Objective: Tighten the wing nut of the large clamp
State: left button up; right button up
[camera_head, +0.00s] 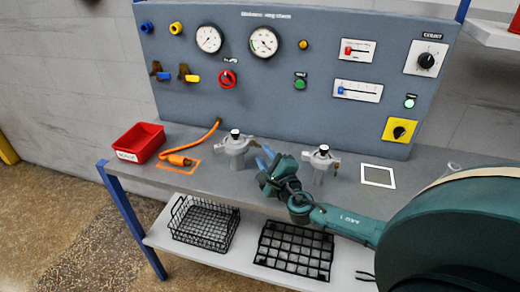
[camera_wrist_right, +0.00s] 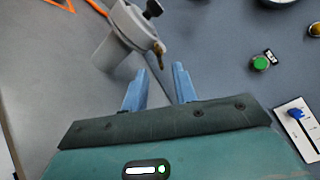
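Two grey clamped fittings with black knobs stand on the bench. The left one (camera_head: 236,150) looks larger, and the right one (camera_head: 322,162) smaller. The larger fitting also shows in the right wrist view (camera_wrist_right: 122,38), with a small brass wing nut (camera_wrist_right: 158,48) on its near side. My right gripper (camera_head: 263,156) is between the two fittings, closer to the larger one. In the wrist view its blue fingers (camera_wrist_right: 159,70) are apart with nothing between them. The wing nut lies just beyond the fingertips, apart from them. My left gripper is not in view.
A control panel (camera_head: 285,110) with gauges and switches rises behind the bench. A red bin (camera_head: 140,143) and an orange hose (camera_head: 205,139) lie to the left. Black wire baskets (camera_head: 205,224) sit on the lower shelf. Bench space near a white square outline (camera_head: 378,177) is clear.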

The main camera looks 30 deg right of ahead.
aim_at(258, 147)
jog(key=shift+w+d, duration=0.15)
jog(key=shift+w, duration=0.8)
jog(key=shift+w+d, duration=0.1)
jog(key=shift+w, duration=0.8)
jog(key=shift+c, duration=0.5)
grip_shut()
